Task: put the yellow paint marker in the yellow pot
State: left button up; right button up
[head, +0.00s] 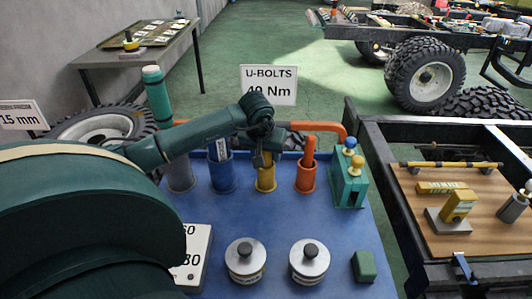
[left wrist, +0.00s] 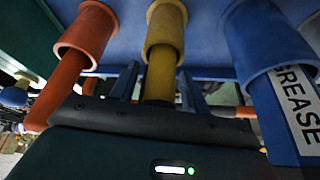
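The yellow pot (head: 266,180) stands in the middle of a row of pots on the blue bench top. In the left wrist view, the yellow pot (left wrist: 166,22) has the yellow paint marker (left wrist: 161,75) standing with one end inside its mouth. My left gripper (head: 264,150) is over the yellow pot, and its two fingers (left wrist: 159,88) lie either side of the marker. Narrow gaps show between the fingers and the marker, so the gripper looks open around it. The marker is mostly hidden behind the gripper in the head view. My right gripper is not in view.
A blue pot (head: 223,178) with a grease-labelled item and an orange pot (head: 305,180) with an orange item flank the yellow pot closely. A teal block (head: 348,185) with knobs stands at right. Two round tins (head: 246,268) (head: 309,265) stand in front.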

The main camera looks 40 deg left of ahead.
pick_arm(q)
jog(key=shift+o, duration=0.2)
jog(key=shift+r, duration=0.2)
jog(key=shift+s+r, duration=0.1)
jog(key=shift+r, duration=0.25)
jog(key=v, duration=1.1)
